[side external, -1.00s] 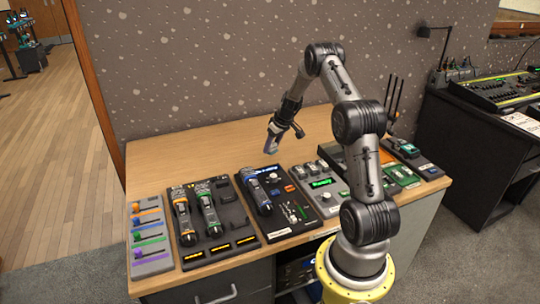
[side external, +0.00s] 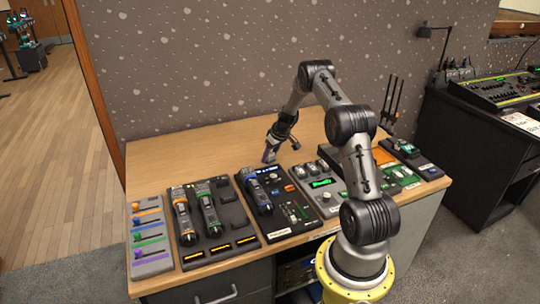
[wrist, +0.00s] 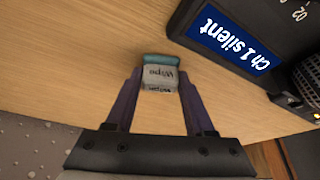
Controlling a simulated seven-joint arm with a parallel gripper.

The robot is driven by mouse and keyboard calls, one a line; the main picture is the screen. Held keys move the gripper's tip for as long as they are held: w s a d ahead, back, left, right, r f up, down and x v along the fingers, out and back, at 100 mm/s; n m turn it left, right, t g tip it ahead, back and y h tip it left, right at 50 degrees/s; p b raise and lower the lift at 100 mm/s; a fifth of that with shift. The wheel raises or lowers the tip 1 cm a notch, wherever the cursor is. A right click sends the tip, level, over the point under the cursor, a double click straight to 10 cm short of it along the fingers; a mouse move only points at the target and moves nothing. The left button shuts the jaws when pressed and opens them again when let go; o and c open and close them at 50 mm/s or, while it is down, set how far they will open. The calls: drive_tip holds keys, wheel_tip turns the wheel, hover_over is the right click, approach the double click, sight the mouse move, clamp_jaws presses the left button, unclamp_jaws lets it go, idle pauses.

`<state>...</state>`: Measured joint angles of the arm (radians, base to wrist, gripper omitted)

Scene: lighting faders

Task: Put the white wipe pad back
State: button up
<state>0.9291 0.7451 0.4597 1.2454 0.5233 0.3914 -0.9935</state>
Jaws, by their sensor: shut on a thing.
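My gripper (side external: 269,156) is low over the back middle of the wooden desk, pointing down. In the wrist view, my gripper (wrist: 162,82) is shut on the white wipe pad (wrist: 160,77), a small pale block with "Wipe" lettering between the fingertips. A teal strip (wrist: 166,60) shows along its far edge; I cannot tell whether it belongs to the pad. In the side view the pad is too small to make out clearly. Whether it touches the desk is not clear.
A dark panel with a blue "Ch 1 silent" display (wrist: 234,34) is close by in the wrist view. Several fader and microphone units (side external: 208,212) line the desk's front. Bare desk (side external: 190,160) lies to the gripper's left, with the speckled wall (side external: 200,70) behind.

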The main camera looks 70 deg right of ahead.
drive_tip(key=o, duration=1.3)
drive_tip(key=shift+f, duration=0.1)
